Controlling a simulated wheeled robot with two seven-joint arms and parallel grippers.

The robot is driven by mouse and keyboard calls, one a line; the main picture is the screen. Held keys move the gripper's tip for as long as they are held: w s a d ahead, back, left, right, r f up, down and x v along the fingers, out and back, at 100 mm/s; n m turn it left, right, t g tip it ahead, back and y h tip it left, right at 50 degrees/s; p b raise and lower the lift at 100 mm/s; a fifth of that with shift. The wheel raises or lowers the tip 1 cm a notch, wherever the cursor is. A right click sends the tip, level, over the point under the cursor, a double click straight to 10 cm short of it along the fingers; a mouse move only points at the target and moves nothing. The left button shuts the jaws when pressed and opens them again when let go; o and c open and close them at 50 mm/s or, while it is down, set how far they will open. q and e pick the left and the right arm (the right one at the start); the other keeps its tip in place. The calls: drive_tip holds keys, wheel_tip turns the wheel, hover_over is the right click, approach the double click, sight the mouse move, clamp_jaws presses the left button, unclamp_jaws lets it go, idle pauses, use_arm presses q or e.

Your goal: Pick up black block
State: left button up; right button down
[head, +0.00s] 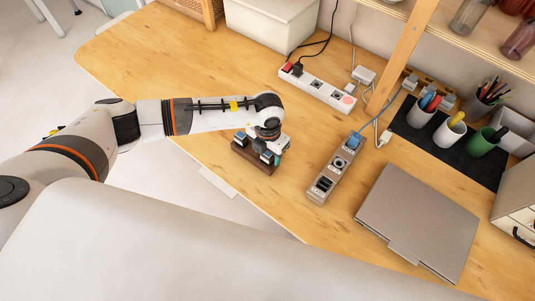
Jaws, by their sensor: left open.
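My left gripper (259,150) is open and points down near the front edge of the wooden table. A dark brown block (249,163) lies on the table directly at the gripper, partly hidden by it. It is the only dark block that I can make out, and it looks brown rather than plain black. I cannot tell whether the fingers touch it. My right gripper is not in view.
A white power strip (318,90) and a grey socket strip (335,172) lie to the right. A closed laptop (418,222) is further right. Cups (450,131) stand on a dark mat. A white box (270,27) stands behind. The table's left part is clear.

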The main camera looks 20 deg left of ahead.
sight(268, 153)
use_arm(q)
drive_tip(key=shift+f, duration=0.8)
drive_tip(key=c, duration=1.1)
drive_tip(key=shift+r, duration=0.1)
wheel_tip(268, 153, up, 9)
drive_tip(key=b, duration=0.2)
drive_tip(key=shift+b, duration=0.3)
drive_tip(key=shift+r, duration=0.45)
